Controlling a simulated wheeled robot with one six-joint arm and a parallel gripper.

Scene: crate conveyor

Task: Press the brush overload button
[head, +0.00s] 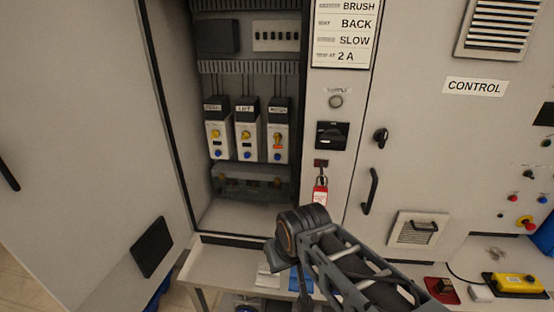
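Three overload units stand side by side in the open cabinet: left (218,130), middle (247,130) and right (278,130). Each has a black top, a label, a yellow dial and a blue button low on its face. The middle label seems to read LIFT; the other two are too small to read surely. The right unit shows an orange-red mark above its blue button (277,157). A card (342,35) reads BRUSH, BACK, SLOW and 2 A. My arm rises from the lower right to a round joint below the cabinet opening; my gripper's fingers do not show.
The open cabinet door (85,130) is at left. A black rotary switch (332,136) and red tag (320,195) are right of the opening. A shelf (225,268) runs below. A yellow box (517,284) lies at lower right. The space before the units is clear.

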